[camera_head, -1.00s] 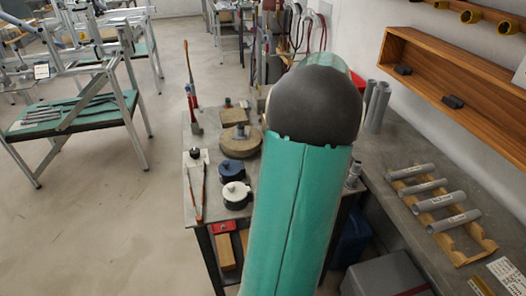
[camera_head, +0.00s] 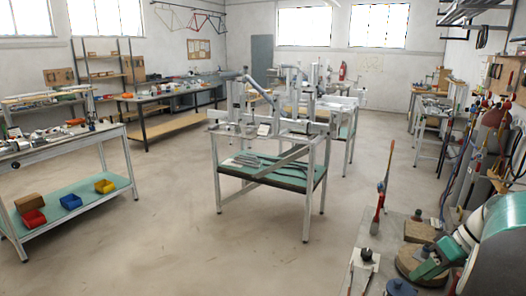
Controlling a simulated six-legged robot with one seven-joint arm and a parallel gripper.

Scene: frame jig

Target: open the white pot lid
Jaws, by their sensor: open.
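The white pot lid is not in view now; it lies outside the picture or behind my arm. The top of a dark blue pot (camera_head: 400,288) shows at the bottom edge of the camera_head view, on the grey bench (camera_head: 386,250). My arm fills the lower right corner. What looks like my gripper (camera_head: 424,270) is a small teal end part near a round wooden disc (camera_head: 412,261). Its fingers are small and hard to make out, and I see nothing held there.
A red-handled tool (camera_head: 379,207) stands upright at the bench's left edge. A tool with a dark knob (camera_head: 368,256) lies in front of it. A metal frame jig (camera_head: 270,130) stands mid-room. The floor (camera_head: 200,240) to the left is clear.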

